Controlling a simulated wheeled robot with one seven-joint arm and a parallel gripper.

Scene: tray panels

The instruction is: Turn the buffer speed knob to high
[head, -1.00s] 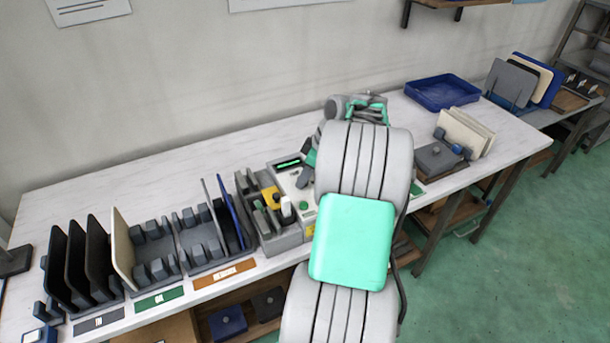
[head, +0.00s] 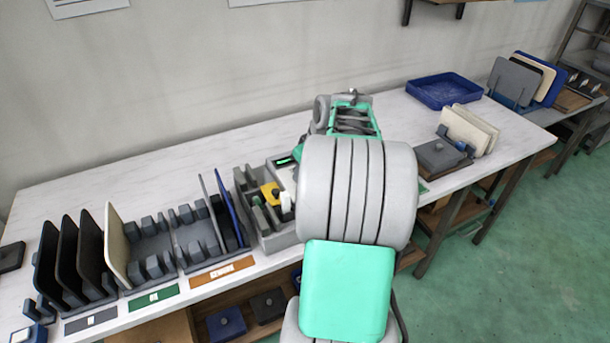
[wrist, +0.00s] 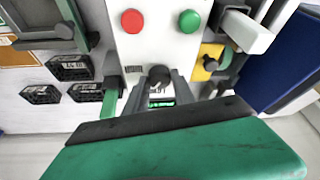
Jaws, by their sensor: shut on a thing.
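The black speed knob (wrist: 158,77) sits on a white control panel (wrist: 160,45) in the wrist view, between a green-lit display and the red and green buttons. My gripper (wrist: 160,84) has its grey fingers on both sides of the knob and is shut on it. The knob's pointer and scale are too small to read. In the head view, my arm hides the knob, the fingertips and most of the panel; only a panel edge by the display (head: 284,160) shows.
A red button (wrist: 132,21) and a green button (wrist: 190,21) lie close by. A yellow block with a black knob (wrist: 208,62) is beside the panel. Upright trays in racks (head: 75,262) stand left on the bench; a blue tray (head: 443,92) lies back right.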

